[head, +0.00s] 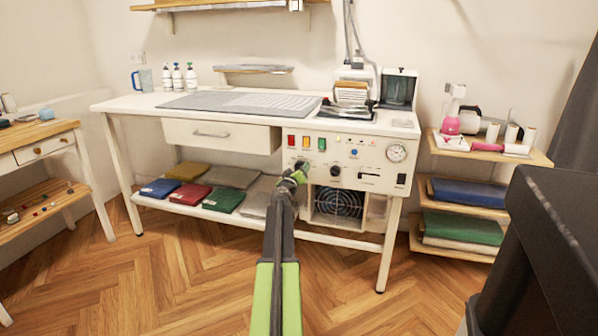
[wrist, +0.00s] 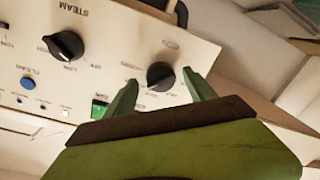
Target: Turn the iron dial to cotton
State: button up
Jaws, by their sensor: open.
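The white control panel (head: 374,153) of the ironing table faces me. In the wrist view it appears upside down. A round black dial (wrist: 160,76) sits between the two fingertips of my gripper (wrist: 159,78), with small labels around it that are too small to read. The fingers are open, one on each side of the dial; I cannot tell whether they touch it. A second black knob (wrist: 65,45), near the word STEAM, is to the left in the wrist view. In the head view my gripper (head: 296,171) is at the panel's lower left and partly hides the dial there.
The panel also carries coloured switches (head: 307,143), a blue button (head: 354,153) and a gauge (head: 397,152). A drawer (head: 220,135) is to the left. A lower shelf (head: 180,205) holds folded cloths. A fan grille (head: 338,205) is below the panel. A side shelf (head: 520,155) stands at right.

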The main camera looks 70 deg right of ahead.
jog(key=s+a, duration=0.1)
jog(key=a, duration=1.5)
jog(key=shift+s+a+r+p, duration=0.15)
jog(key=shift+s+r+p, duration=0.25)
jog(key=shift+r, duration=0.05)
